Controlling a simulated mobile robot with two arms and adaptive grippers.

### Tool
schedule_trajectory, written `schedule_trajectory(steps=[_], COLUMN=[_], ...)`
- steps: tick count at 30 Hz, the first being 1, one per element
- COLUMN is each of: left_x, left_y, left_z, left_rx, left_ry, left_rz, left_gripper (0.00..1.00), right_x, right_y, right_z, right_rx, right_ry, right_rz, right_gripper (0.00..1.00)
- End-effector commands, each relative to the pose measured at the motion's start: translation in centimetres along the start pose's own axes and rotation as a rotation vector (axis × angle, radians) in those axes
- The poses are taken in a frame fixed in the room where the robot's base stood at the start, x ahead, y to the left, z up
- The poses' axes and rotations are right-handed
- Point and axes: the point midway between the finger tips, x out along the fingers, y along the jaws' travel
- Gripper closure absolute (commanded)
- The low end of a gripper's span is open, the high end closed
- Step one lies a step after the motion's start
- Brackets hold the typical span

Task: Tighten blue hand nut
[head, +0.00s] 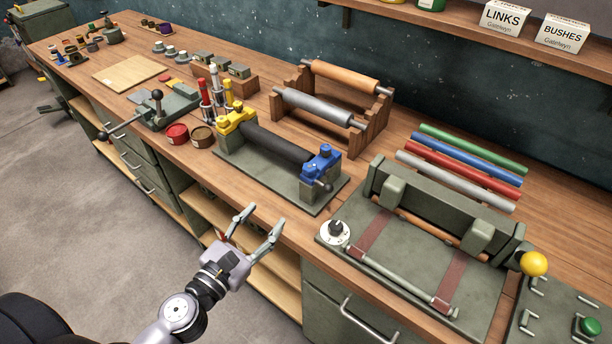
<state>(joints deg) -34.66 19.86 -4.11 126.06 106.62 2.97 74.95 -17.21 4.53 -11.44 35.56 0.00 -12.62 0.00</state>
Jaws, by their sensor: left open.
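The blue hand nut (325,151) sits on top of the blue clamp (321,169) at the right end of a dark roller (274,144). The roller lies in a fixture on a green base plate (309,203), with a yellow clamp (234,119) at its left end. A dark knobbed screw shows on the front of the blue clamp. My left gripper (261,219) is open and empty, in front of the bench edge and to the lower left of the blue clamp, apart from it. How tight the nut is cannot be seen. My right gripper is not in view.
A green press fixture (445,212) with a yellow ball knob (533,263) stands to the right. A wooden rack (375,124) with two rollers is behind. Red and brown tins (177,133) stand to the left. Open shelves lie below the bench edge.

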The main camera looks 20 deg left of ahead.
Motion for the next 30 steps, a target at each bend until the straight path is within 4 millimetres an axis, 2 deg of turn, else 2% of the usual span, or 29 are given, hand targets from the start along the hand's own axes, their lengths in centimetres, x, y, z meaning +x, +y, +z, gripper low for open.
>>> schedule_trajectory(steps=[4,8,11,21,30], left_x=[-0.6,-0.2,0.8,7.2,13.4], left_y=[-0.6,-0.7,-0.7,-0.7,-0.8], left_z=[0.8,1.2,1.4,1.7,1.7], left_rx=[-0.180,-0.220,-0.219,-0.216,-0.216], left_ry=[-0.020,-0.026,-0.027,-0.027,-0.026], left_rz=[-0.012,-0.015,-0.016,-0.015,-0.014], left_gripper=[0.52,0.52,0.52,0.52,0.52], right_x=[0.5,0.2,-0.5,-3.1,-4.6], right_y=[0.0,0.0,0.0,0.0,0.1], right_z=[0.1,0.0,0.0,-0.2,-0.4], right_rx=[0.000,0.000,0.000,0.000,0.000], right_ry=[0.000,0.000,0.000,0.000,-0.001], right_rz=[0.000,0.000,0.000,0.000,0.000], right_gripper=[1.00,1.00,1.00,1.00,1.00])
